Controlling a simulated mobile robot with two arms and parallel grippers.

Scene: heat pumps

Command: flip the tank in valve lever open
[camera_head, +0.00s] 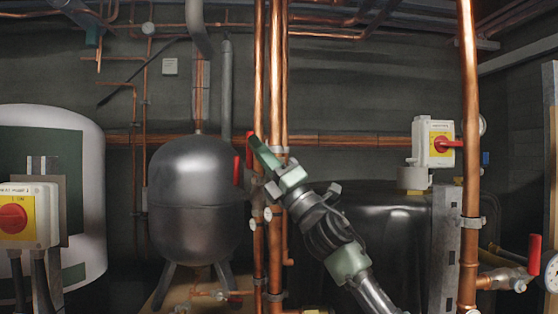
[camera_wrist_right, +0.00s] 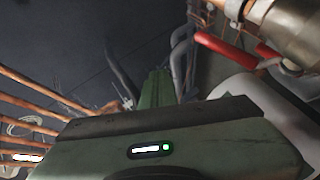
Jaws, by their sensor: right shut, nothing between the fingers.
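Two red valve levers stand upright at the copper pipes beside the grey tank (camera_head: 195,205): an upper lever (camera_head: 249,150) and a slightly lower lever (camera_head: 237,170). No readable label shows which is the tank in valve. My right gripper (camera_head: 258,147) is shut and empty, with its green fingers angled up-left right beside the upper lever. Contact cannot be told. In the right wrist view, the shut fingers (camera_wrist_right: 157,90) point away from the camera, and a red lever (camera_wrist_right: 225,48) on a metal valve body lies to their right. My left gripper is not in view.
Vertical copper pipes (camera_head: 276,80) run close by my right gripper. A black tank (camera_head: 385,235) stands behind my right arm. A switch box (camera_head: 25,215) is at left, another (camera_head: 434,142) at right. Another red-levered valve (camera_head: 534,255) is at far right.

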